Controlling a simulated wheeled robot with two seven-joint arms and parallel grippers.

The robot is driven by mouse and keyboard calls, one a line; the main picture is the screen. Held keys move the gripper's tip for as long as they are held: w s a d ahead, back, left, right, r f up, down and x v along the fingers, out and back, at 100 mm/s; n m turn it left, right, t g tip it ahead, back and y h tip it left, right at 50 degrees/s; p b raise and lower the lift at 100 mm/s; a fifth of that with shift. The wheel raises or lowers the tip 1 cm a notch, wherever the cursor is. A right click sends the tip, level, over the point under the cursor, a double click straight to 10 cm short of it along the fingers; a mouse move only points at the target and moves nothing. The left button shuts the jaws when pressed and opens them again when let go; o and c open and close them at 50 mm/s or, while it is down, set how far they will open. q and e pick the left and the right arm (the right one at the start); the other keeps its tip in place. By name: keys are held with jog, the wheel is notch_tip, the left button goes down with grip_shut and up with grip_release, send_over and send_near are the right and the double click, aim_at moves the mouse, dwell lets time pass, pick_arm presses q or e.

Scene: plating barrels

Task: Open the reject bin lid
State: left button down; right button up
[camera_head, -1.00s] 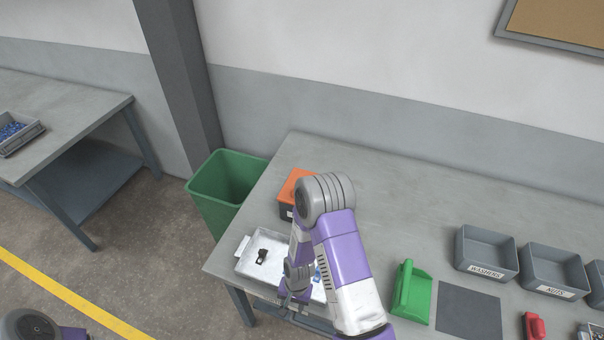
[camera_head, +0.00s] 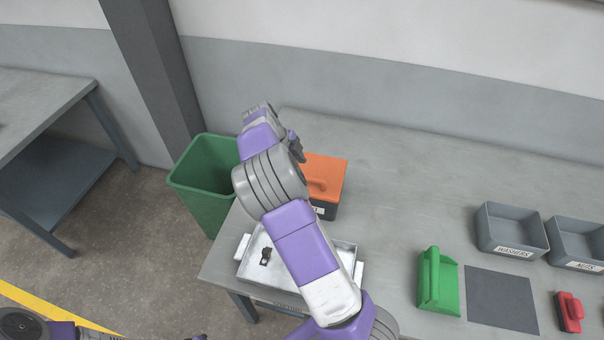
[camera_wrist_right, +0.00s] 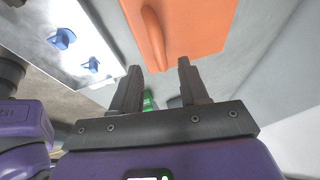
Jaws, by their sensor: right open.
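The reject bin is a dark box with an orange lid (camera_head: 328,172), standing at the back left of the workbench. A raised orange handle (camera_head: 318,186) sits on the lid, which is closed. My right gripper (camera_head: 297,150) is beside the lid's left back corner, partly hidden behind my own arm. In the right wrist view its two fingers (camera_wrist_right: 160,65) are open and empty, and the orange lid (camera_wrist_right: 200,25) with its handle (camera_wrist_right: 154,38) lies beyond the fingertips, apart from them. My left gripper is out of view; only part of my left arm shows at the lower left.
A green waste bin (camera_head: 205,205) stands on the floor left of the bench. A green scoop-like tool (camera_head: 438,284) and grey containers (camera_head: 511,229) are to the right.

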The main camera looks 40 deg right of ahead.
aim_at(308, 177)
jog(key=x, duration=0.5)
jog(key=shift+s+d+f, duration=0.15)
jog(key=shift+s+f, duration=0.1)
jog(key=shift+f, duration=0.05)
grip_shut()
